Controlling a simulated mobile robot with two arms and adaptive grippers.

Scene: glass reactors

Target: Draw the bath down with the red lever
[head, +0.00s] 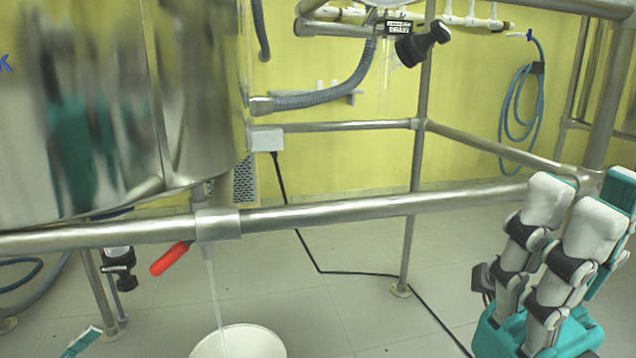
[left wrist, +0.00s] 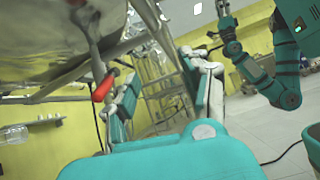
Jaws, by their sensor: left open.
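The red lever (head: 172,257) sticks out down and to the left from the valve under the steel vessel (head: 100,110). In the left wrist view the lever (left wrist: 103,88) hangs just left of the left finger of my left gripper (left wrist: 166,82). That gripper is open and does not hold the lever; I cannot tell whether it touches it. A thin pale stream (head: 214,290) falls from below the valve into a white bucket (head: 262,343), cut by the bottom edge. My right gripper (head: 570,205) stands at the lower right, away from the lever; its opening is unclear.
A steel frame rail (head: 350,212) crosses in front of the vessel's underside, with an upright post (head: 412,200) behind. A grey hose (head: 320,97) and a black cable (head: 345,272) run nearby. The floor between bucket and right gripper is mostly clear.

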